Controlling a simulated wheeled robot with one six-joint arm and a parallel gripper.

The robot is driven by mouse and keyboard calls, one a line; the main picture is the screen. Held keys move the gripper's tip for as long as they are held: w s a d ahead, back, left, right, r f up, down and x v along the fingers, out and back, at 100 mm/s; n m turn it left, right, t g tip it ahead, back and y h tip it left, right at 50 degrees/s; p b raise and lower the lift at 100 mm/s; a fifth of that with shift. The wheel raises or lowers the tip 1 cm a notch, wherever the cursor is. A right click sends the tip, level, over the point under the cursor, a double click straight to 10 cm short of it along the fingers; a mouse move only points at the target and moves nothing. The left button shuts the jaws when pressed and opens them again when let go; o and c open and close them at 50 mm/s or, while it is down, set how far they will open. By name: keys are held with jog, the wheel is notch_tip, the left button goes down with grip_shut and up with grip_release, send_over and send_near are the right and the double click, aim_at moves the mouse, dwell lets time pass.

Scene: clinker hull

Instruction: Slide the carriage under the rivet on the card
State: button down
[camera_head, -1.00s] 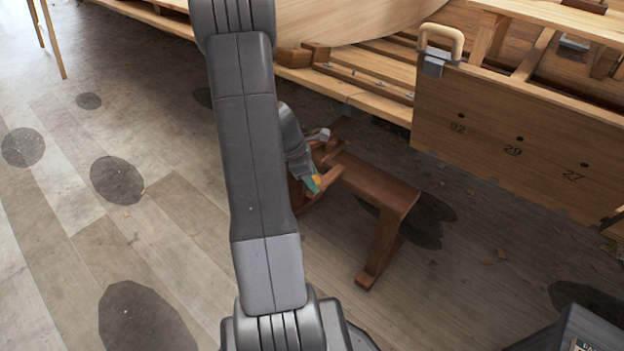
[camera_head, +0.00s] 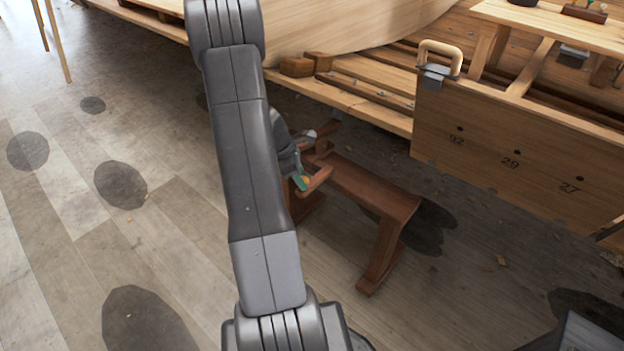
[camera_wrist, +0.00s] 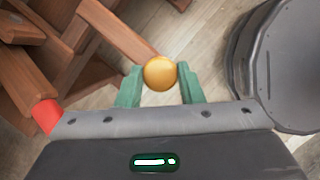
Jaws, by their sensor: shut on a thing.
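A grey block with a pale wooden loop handle (camera_head: 440,58), which looks like the carriage, sits on the top edge of a wooden board (camera_head: 520,135). Three dark rivet-like dots run along the board above the numbers 92, 29 and 27. The block is left of the dot over 92 (camera_head: 459,129). My gripper (camera_head: 302,183) is well away from it, low beside a reddish-brown wooden stand (camera_head: 370,190). In the wrist view, its green fingers are shut on a gold ball (camera_wrist: 160,73), close to the end of a wooden bar. No card can be made out.
The pale hull (camera_head: 350,30) and its plank staging (camera_head: 365,85) lie behind the stand. A dark box (camera_head: 585,325) is at the lower right. The floor on the left is clear, with dark round patches.

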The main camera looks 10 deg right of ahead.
jog(key=w+a, duration=0.1)
jog(key=w, duration=0.1)
jog(key=w+a+p, duration=0.1)
jog(key=w+a, duration=0.1)
jog(key=c, duration=1)
grip_release()
jog(key=p+v, duration=0.3)
jog(key=v, duration=1.1)
jog(key=shift+s+f, duration=0.1)
